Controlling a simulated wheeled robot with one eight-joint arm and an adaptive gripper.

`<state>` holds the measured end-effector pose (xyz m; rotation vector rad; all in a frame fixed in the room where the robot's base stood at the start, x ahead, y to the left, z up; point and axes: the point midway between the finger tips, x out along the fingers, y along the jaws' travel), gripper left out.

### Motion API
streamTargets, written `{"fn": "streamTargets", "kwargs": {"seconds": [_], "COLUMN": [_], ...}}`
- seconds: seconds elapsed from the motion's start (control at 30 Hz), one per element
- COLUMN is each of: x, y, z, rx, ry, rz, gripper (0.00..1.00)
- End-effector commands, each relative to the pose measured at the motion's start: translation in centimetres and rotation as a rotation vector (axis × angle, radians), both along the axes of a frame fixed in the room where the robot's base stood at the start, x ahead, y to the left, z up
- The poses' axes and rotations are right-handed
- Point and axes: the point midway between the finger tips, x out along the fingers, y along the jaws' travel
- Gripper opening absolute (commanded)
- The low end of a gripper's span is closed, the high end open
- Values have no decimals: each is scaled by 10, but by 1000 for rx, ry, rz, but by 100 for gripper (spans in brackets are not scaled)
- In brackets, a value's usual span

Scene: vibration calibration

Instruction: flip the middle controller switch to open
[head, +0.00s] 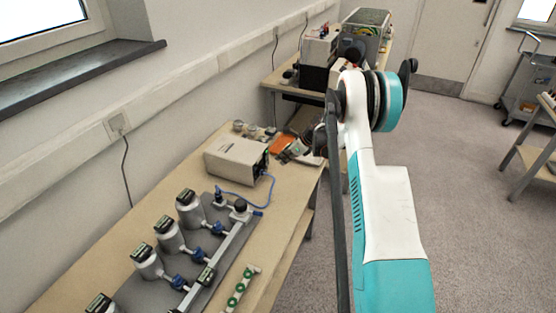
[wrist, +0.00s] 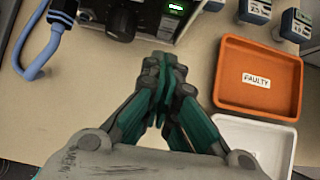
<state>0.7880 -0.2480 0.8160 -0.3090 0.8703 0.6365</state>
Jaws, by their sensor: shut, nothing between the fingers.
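A beige controller box (head: 234,158) stands on the bench in the head view, its dark front panel facing right. In the wrist view part of that panel shows at the top edge, with a black knob (wrist: 123,19) and a small lit green display (wrist: 175,8). I cannot make out a middle switch or its position. My gripper (wrist: 162,58) is shut and empty, its fingertips pointing at the panel just below the knob and display. I cannot tell whether they touch it. In the head view my gripper (head: 297,150) is small, to the right of the box.
An orange tray labelled FAULTY (wrist: 258,78) and a white tray (wrist: 254,140) lie right of my gripper. A blue cable (wrist: 42,55) loops at the left. Several metal cylinders with displays stand on a grey plate (head: 212,280), beside a strip with green round parts (head: 239,287).

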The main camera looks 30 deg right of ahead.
Motion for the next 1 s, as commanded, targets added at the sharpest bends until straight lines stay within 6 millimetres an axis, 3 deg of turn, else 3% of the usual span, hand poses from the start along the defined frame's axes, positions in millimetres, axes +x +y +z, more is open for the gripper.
{"fn": "streamTargets", "kwargs": {"seconds": [0.2,0.4,0.6,1.0], "x": [-24,-40,-47,-47], "y": [-20,-32,-38,-37], "z": [43,68,78,79], "rx": [0,0,0,-2], "ry": [0,-1,-1,1], "rz": [-2,-1,-1,2], "gripper": [0,0,0,0]}}
